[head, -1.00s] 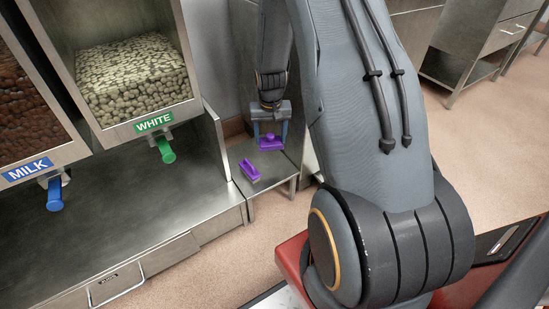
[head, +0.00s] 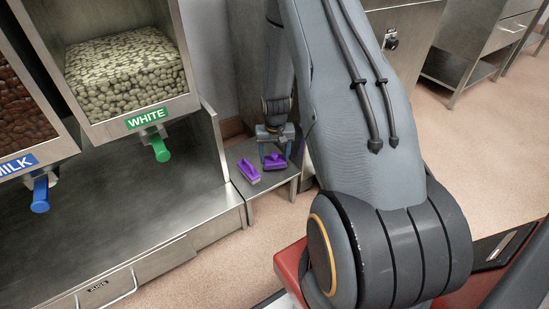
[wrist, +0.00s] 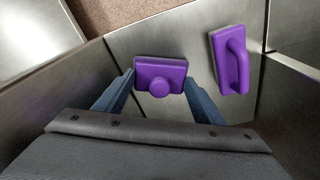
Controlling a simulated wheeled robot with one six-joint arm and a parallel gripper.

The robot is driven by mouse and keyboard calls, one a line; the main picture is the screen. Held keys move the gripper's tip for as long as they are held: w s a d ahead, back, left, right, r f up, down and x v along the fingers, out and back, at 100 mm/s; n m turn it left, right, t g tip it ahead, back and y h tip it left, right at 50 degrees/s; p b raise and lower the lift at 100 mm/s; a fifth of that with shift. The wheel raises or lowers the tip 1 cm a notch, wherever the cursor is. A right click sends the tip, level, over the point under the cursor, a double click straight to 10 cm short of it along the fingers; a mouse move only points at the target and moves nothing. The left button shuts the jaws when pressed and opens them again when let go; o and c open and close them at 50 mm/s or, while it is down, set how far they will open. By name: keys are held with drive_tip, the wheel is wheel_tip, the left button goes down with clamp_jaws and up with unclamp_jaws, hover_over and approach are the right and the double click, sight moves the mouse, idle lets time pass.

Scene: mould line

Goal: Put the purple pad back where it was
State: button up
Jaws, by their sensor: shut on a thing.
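The purple pad with a round knob on top (head: 276,162) is between the fingers of my gripper (head: 274,156), at the small metal side stand (head: 268,190). In the wrist view the pad (wrist: 160,68) sits flat between the two blue-grey fingers of my gripper (wrist: 160,84), which press on its short sides. I cannot tell for sure whether its underside touches the stand. A second purple piece, a block with a long bar handle (head: 249,172), lies on the stand to the left of the pad. In the wrist view this handled block (wrist: 230,60) is on the right, apart from the pad.
A steel counter (head: 110,215) stands left of the stand, with a WHITE bin (head: 130,75) and its green lever (head: 160,149), and a MILK bin with a blue lever (head: 40,195). A wall rises behind the stand. Open floor (head: 440,150) lies to the right.

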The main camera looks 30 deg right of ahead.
sight(275, 163)
drive_tip(key=shift+f, duration=0.1)
drive_tip(key=o, duration=0.9)
drive_tip(key=shift+o, duration=0.2)
wheel_tip(275, 163, up, 12)
drive_tip(key=s+p, duration=0.1)
drive_tip(key=p, duration=0.4)
drive_tip(key=shift+a, duration=0.25)
drive_tip(key=shift+s, duration=0.1)
